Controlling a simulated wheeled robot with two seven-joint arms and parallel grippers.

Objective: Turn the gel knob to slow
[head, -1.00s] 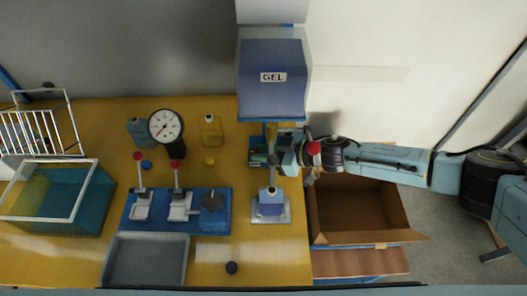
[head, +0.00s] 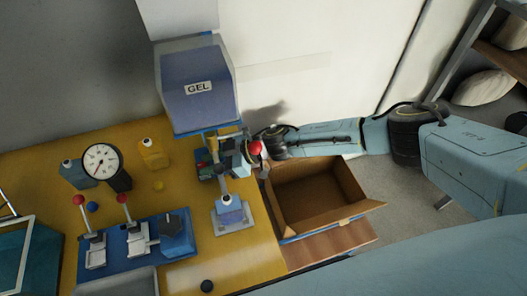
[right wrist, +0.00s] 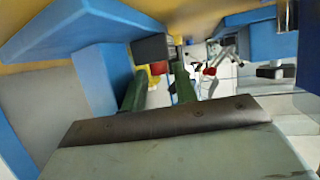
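The gel dispenser is a blue-grey box with a GEL label (head: 198,88) at the back of the yellow bench. My right gripper (head: 218,153) is just under its front, above the bench, its arm coming in from the right. In the right wrist view its two green fingers (right wrist: 158,88) stand apart, with a visible gap between them. A dark grey block (right wrist: 152,47) shows close to the fingertips; I cannot tell whether it is the gel knob or whether they touch it. The knob's setting cannot be read. My left gripper is not in view.
Below the gripper stands a small blue-and-white device (head: 231,210) on a metal plate. An open cardboard box (head: 320,200) is at the right. A round gauge (head: 101,161), a yellow bottle (head: 153,154) and a blue lever fixture (head: 172,234) stand left.

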